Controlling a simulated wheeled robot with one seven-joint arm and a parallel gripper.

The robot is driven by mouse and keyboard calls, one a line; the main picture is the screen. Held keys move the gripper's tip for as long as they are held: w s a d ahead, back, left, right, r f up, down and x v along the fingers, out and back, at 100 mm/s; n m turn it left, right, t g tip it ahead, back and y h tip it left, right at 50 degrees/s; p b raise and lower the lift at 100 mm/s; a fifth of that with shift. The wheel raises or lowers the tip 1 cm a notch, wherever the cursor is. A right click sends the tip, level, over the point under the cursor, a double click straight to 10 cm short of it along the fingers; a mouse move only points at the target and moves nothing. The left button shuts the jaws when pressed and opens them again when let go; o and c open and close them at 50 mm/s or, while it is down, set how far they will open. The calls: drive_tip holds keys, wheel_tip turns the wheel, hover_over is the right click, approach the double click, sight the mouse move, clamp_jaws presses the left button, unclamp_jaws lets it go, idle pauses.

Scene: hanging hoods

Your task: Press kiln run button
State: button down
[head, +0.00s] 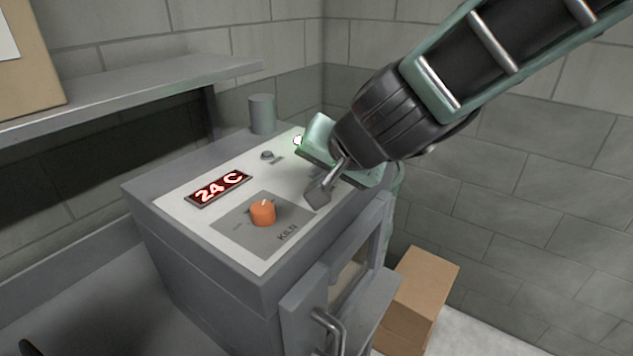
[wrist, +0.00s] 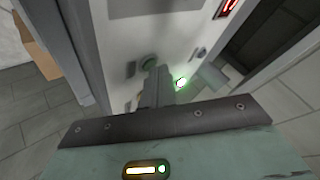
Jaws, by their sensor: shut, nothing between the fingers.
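The grey kiln (head: 212,275) has a pale sloping control panel (head: 172,205) on top. In the wrist view a round dark-green button (wrist: 149,62) sits on the panel just beyond my fingertips; I take it for the run button, but no label is legible. In the head view my gripper hides that spot. My gripper (head: 318,198) is shut and empty, its fingers pointing down at the panel's right part. In the wrist view the fingers (wrist: 153,88) overlap the button's lower edge; I cannot tell whether they touch it. A lamp (head: 298,140) glows; it looks green-white in the wrist view (wrist: 181,82).
The panel also has a red "24 C" display (head: 219,188), an orange knob (head: 263,212) and a small grey switch (head: 267,156). A grey cylinder (head: 262,114) rises behind. A shelf (head: 150,85) hangs at left; a cardboard box (head: 425,285) stands right of the kiln.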

drive_tip(key=shift+f, duration=0.1)
idle(0.3)
drive_tip(key=shift+r+p, duration=0.8)
drive_tip(key=shift+p, duration=0.1)
wheel_tip(320, 180, up, 5)
drive_tip(key=p, duration=0.5)
idle(0.5)
